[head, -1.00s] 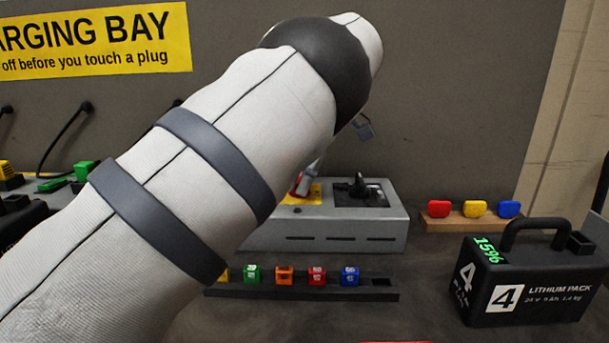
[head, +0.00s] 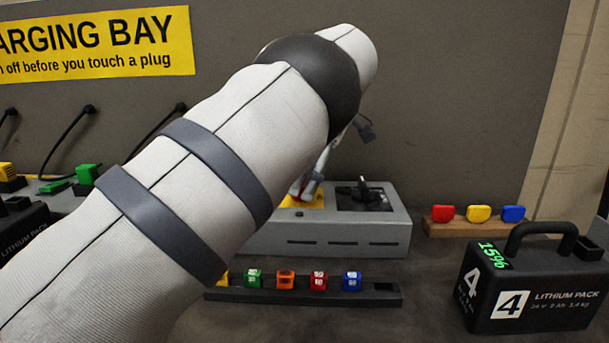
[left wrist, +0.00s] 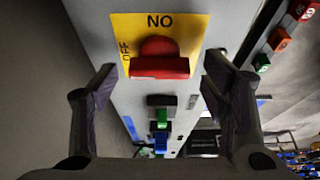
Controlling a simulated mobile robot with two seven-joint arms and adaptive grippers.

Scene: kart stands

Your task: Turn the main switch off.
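The main switch is a red handle (left wrist: 160,67) on a yellow plate (left wrist: 185,28) marked ON and OFF, fixed to a grey box (head: 330,228). In the left wrist view the handle's bar lies crosswise, its left end just below the OFF marking; I cannot tell which setting it is in. My left gripper (left wrist: 160,78) is open, with one finger on each side of the handle and a visible gap at both sides. In the head view my left arm partly hides the handle (head: 295,188) and gripper. My right gripper is not in view.
A black lever (head: 363,190) stands on the same box, right of the plate. A rack (head: 300,294) of small coloured blocks lies in front. A lithium pack (head: 535,285) stands at right, near a wooden block (head: 470,228) with coloured pieces. Cables hang at left.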

